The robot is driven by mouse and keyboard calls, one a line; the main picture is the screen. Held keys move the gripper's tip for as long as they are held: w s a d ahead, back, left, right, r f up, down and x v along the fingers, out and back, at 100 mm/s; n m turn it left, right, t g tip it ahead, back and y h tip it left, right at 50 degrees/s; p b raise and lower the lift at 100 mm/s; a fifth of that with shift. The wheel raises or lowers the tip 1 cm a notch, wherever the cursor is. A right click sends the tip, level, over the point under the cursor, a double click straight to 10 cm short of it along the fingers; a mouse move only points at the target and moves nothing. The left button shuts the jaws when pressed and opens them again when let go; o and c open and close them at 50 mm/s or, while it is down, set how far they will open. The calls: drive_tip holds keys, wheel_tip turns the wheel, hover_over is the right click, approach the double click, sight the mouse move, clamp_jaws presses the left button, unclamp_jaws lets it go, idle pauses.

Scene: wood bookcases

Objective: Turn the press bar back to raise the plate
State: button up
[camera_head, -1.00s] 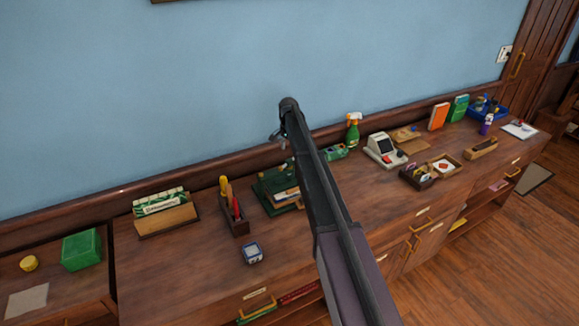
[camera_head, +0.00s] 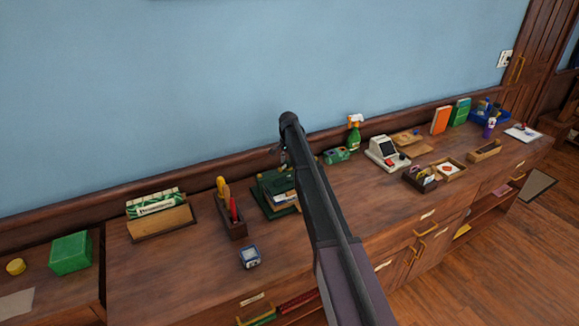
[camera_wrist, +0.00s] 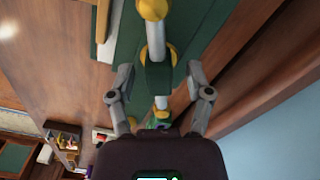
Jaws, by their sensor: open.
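The green press (camera_head: 270,192) stands on the wooden counter, partly hidden behind my arm in the head view. In the wrist view its press bar (camera_wrist: 158,40) is a grey rod with a yellow ball (camera_wrist: 153,8) at the top of the picture, another yellow ball lower down and a dark green hub between. The green press body (camera_wrist: 190,30) lies beneath it. My gripper (camera_wrist: 160,72) is open, with one finger on each side of the bar near the hub. I cannot tell whether either finger touches it. The plate is not clearly visible.
A green spray bottle (camera_head: 354,133) and a white card machine (camera_head: 386,154) stand to the right. The blue wall is close behind; the counter front is mostly clear.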

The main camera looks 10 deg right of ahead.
drive_tip(key=shift+f, duration=0.15)
clamp_jaws()
drive_tip(key=shift+n, duration=0.3)
idle(0.3)
drive_tip(key=n, duration=0.4)
drive_tip(key=shift+n, duration=0.4)
drive_tip(key=n, duration=1.1)
drive_tip(key=shift+n, duration=0.4)
drive_tip(key=n, duration=0.5)
drive_tip(key=shift+n, duration=0.3)
